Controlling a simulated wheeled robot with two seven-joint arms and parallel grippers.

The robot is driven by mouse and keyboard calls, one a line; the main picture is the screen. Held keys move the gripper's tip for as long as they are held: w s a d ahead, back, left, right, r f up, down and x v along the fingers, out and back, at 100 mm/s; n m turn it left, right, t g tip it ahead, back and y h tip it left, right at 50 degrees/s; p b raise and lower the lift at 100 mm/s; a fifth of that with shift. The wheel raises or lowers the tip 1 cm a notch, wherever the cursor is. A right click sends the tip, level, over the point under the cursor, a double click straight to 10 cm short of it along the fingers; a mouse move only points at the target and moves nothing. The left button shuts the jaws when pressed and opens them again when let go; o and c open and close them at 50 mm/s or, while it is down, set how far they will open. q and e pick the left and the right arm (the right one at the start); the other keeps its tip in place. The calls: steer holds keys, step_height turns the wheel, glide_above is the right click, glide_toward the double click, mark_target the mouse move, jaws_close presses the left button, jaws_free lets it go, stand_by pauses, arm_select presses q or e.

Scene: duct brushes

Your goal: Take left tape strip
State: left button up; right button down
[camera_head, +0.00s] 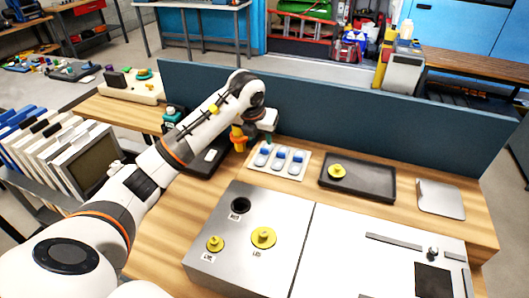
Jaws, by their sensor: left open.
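A pale tray (252,167) on the wooden bench holds a row of small white-and-blue pieces. The leftmost piece (263,156) may be the left tape strip, but it is too small to be sure. My left arm reaches in from the left, and its open left gripper (267,137) points down just behind the tray's left end. It appears empty and apart from the pieces; its fingertips are small and hard to make out. My right gripper is not in view.
A yellow-and-orange object (238,138) stands close left of my gripper. A dark tray (373,184) with a yellow disc (337,171) lies to the right. A grey box (240,210) with yellow knobs fills the front. A blue partition (350,118) closes off the back.

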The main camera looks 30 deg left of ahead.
mark_target(264, 149)
arm_select(q)
steer(key=shift+x, duration=1)
steer(key=p+x, duration=0.1)
steer(key=x, duration=0.1)
steer(key=p+x, duration=0.1)
steer(key=x, duration=0.1)
steer(key=shift+w+d+f, duration=0.15)
steer(key=shift+w+f, duration=0.1)
steer(key=shift+f, duration=0.1)
steer(key=shift+w+f, duration=0.15)
steer(key=shift+f, duration=0.15)
steer(key=c, duration=0.7)
